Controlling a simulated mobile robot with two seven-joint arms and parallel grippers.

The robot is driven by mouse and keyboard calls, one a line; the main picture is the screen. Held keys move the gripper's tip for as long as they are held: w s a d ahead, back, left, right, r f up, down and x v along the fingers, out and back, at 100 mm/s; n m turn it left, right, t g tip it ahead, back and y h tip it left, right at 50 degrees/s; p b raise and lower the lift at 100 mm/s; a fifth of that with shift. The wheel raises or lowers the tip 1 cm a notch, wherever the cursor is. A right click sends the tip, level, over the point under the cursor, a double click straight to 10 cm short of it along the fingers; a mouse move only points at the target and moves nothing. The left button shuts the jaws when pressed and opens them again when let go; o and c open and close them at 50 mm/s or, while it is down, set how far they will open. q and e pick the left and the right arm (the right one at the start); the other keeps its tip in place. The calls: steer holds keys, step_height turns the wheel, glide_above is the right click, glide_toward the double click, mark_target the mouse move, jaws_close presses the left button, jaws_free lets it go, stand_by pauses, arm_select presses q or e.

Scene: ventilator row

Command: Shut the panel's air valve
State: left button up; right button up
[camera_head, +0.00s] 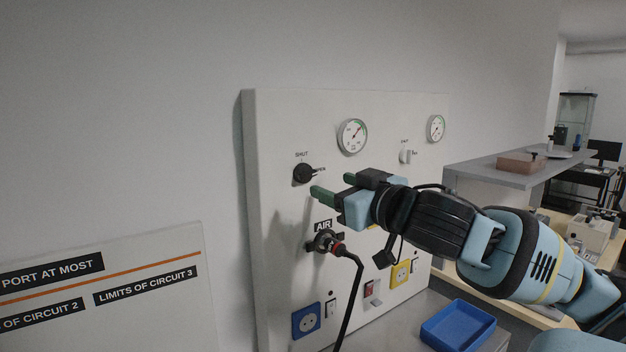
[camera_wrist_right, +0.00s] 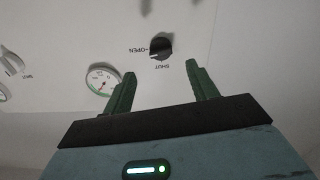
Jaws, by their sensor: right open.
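The air valve is a black round knob (camera_head: 304,173) on the upright white panel (camera_head: 275,130), with SHUT printed above it and OPEN to its right. Its pointer appears turned toward OPEN. The knob also shows in the right wrist view (camera_wrist_right: 161,47), upside down, ahead of the gap between the fingers. My right gripper (camera_head: 333,186) is open and empty, its green fingers just right of and below the knob in the head view, apart from it. The fingers also show in the right wrist view (camera_wrist_right: 161,72). My left gripper is not in view.
A gauge (camera_head: 352,136) sits right of the knob; a white knob (camera_head: 405,157) and second gauge (camera_head: 437,128) are farther right. Below, a black hose (camera_head: 351,300) leaves the AIR port (camera_head: 325,243). A blue tray (camera_head: 457,326) stands at the panel's foot. A sign (camera_head: 110,310) is at left.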

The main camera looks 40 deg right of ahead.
mark_target(310, 178)
steer(key=shift+w+d+f+b, duration=0.15)
steer(key=shift+w+b, duration=0.15)
steer(key=shift+w, duration=0.95)
steer(key=shift+w+d+r+b, duration=0.1)
steer(key=shift+w+b, duration=0.2)
steer(key=shift+w, duration=0.9)
steer(key=shift+w+d+f+b, duration=0.15)
steer(key=shift+w+b, duration=0.15)
steer(key=shift+w, duration=0.95)
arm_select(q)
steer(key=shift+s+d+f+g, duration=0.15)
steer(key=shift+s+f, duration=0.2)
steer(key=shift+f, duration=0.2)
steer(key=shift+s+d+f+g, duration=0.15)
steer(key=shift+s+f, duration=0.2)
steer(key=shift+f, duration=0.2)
arm_select(e)
steer(key=shift+r, duration=0.1)
steer(key=shift+c, duration=0.2)
steer(key=c, duration=1)
